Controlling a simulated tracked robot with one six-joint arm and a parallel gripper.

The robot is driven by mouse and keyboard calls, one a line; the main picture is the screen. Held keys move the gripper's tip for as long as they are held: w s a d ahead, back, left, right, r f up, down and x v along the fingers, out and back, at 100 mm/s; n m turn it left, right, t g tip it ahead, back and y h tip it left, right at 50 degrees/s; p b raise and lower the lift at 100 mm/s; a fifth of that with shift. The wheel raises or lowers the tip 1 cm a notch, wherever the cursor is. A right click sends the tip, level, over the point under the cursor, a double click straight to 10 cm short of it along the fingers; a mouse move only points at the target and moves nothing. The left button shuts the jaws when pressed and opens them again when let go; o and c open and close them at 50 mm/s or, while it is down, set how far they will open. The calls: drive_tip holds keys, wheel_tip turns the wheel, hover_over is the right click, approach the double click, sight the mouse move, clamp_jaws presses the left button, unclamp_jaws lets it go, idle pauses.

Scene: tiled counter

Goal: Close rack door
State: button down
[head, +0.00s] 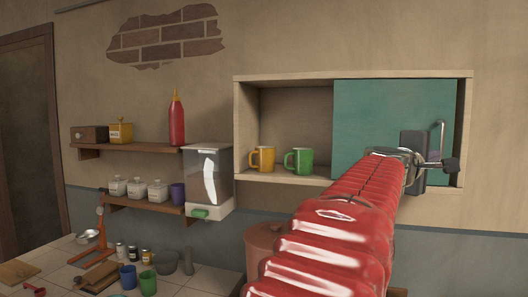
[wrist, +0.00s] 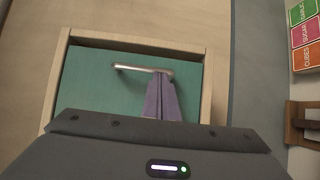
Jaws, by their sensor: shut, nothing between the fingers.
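The rack (head: 290,79) is a pale wooden wall cabinet. Its teal sliding door (head: 370,120) covers the right half, and the left half is open. The door has a silver upright handle (head: 441,138) near its right edge; it also shows in the wrist view (wrist: 135,67). My gripper (wrist: 161,80) is shut and empty, its fingers pointing at the handle's lower end. They overlap that end in the wrist view; I cannot tell whether they touch it.
A yellow mug (head: 262,159) and a green mug (head: 299,161) stand in the rack's open left half. A glass-fronted dispenser (head: 208,178) hangs left of the rack. Shelves with a red bottle (head: 177,120) and jars are further left. Cups and utensils stand on the tiled counter below.

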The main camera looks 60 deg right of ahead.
drive_tip(key=shift+s+d, duration=0.15)
drive_tip(key=shift+s, duration=0.8)
drive_tip(key=shift+r, duration=0.1)
